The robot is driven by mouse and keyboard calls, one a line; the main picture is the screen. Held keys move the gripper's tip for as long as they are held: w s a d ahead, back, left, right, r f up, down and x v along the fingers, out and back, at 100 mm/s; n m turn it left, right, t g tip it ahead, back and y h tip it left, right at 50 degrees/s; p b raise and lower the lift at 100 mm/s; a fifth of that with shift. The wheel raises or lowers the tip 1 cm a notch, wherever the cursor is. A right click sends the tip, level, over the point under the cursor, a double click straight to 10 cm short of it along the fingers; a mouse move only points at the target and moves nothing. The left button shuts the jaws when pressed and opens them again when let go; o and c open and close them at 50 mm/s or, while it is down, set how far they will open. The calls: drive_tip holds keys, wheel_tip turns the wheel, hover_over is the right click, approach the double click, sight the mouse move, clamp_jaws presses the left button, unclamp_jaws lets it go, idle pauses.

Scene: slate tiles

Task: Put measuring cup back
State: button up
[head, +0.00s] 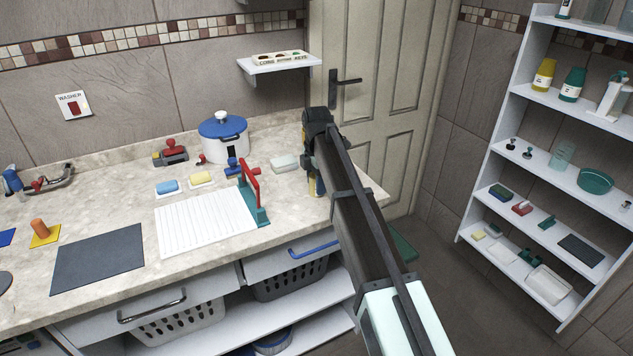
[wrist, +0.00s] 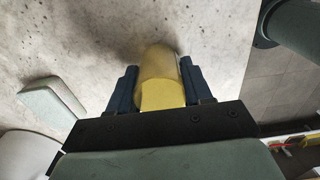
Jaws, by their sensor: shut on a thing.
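My gripper (wrist: 158,75) is shut on a yellowish, partly see-through cylinder, which I take to be the measuring cup (wrist: 163,92). It sits between the two dark blue fingers in the wrist view. In the head view my gripper (head: 314,178) is at the right end of the stone counter (head: 215,152). Only a sliver of yellow shows there; my arm hides the rest of the cup. A shadow falls on the counter beside the cup in the wrist view. I cannot tell whether the cup touches the counter.
A pale block (head: 285,162) and a white pot with a blue lid (head: 223,140) stand left of my gripper. A red-handled green stand (head: 255,195) is nearer the front. A white shelf unit (head: 530,150) holds bottles and dishes at the right. A door (head: 385,95) is behind.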

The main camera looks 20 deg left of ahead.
drive_tip(key=shift+f, duration=0.1)
drive_tip(key=o, duration=1)
wheel_tip(320, 180, up, 12)
drive_tip(key=shift+r, duration=0.15)
idle(0.3)
